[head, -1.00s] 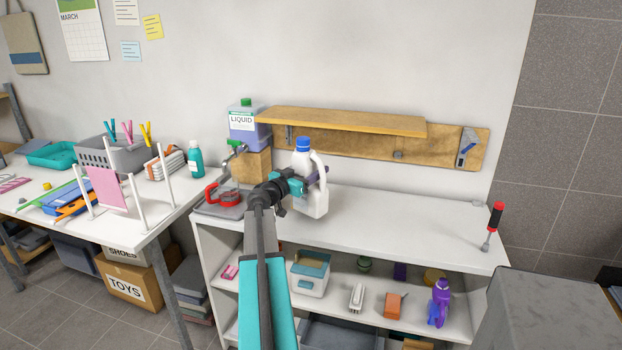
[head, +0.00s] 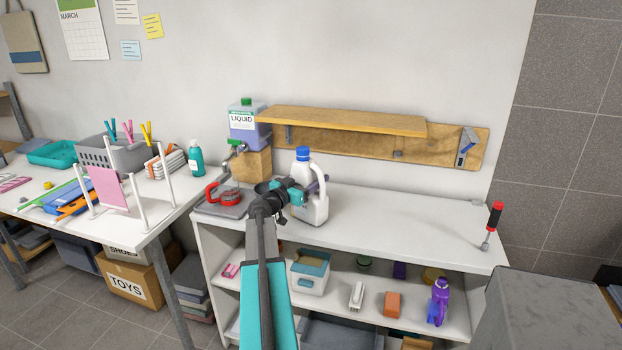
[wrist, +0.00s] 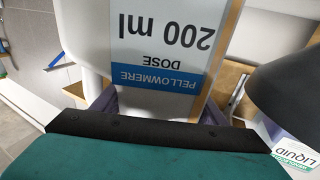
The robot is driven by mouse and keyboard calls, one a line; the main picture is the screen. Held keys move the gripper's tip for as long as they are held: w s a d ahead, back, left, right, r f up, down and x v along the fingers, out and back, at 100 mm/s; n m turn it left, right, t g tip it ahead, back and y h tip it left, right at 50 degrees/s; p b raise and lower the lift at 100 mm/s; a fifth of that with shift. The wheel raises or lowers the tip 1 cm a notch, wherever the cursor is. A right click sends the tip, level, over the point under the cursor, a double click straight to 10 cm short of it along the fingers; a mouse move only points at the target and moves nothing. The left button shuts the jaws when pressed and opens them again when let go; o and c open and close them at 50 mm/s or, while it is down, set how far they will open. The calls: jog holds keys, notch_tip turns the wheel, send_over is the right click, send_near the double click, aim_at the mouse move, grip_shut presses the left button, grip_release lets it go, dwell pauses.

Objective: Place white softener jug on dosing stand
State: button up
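The white softener jug (head: 314,209) with a blue cap is upright at the counter's left half, its handle on the right. My gripper (head: 308,188) is shut around its body from the left. In the wrist view the jug (wrist: 148,101) fills the space between the purple fingers (wrist: 160,108), and an upside-down label reads "PELLOWMERE DOSE 200 ml". I cannot tell whether its base touches the counter. A wooden block (head: 252,166) to the left bears a "LIQUID" container (head: 243,121) with a tap. I cannot tell for sure whether this is the dosing stand.
A wooden wall shelf (head: 345,121) overhangs behind the jug. The white counter (head: 415,222) between is clear.

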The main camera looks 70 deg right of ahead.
jog(key=o, duration=0.3)
jog(key=shift+r, duration=0.1)
jog(key=b+v, duration=0.3)
jog(key=v, duration=0.9)
dwell(0.9)
